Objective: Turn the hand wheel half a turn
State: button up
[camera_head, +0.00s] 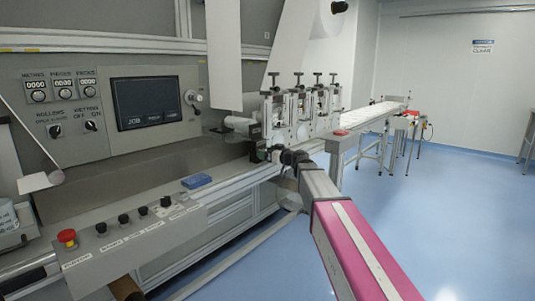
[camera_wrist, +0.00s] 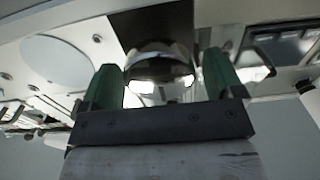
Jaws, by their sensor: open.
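My gripper (camera_head: 275,155) is at the far end of my outstretched arm, against the near side of the roller stations on the machine. In the wrist view its two green fingers (camera_wrist: 160,62) stand open. A shiny rounded metal part (camera_wrist: 160,75) lies between them in the picture, in front of a dark square plate (camera_wrist: 150,24). I cannot tell whether the fingers touch it, or whether it is the hand wheel. No full wheel rim shows clearly in the head view; my gripper and arm cover part of that area.
The roller stations (camera_head: 305,106) stand just behind my gripper. A control panel (camera_head: 110,100) with a screen is at left. A front box with a red button (camera_head: 67,237) and several knobs is at lower left. A blue block (camera_head: 197,181) lies on the ledge. Blue floor (camera_head: 460,200) is open at right.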

jog(key=shift+a, duration=0.1)
jog(key=c, duration=0.9)
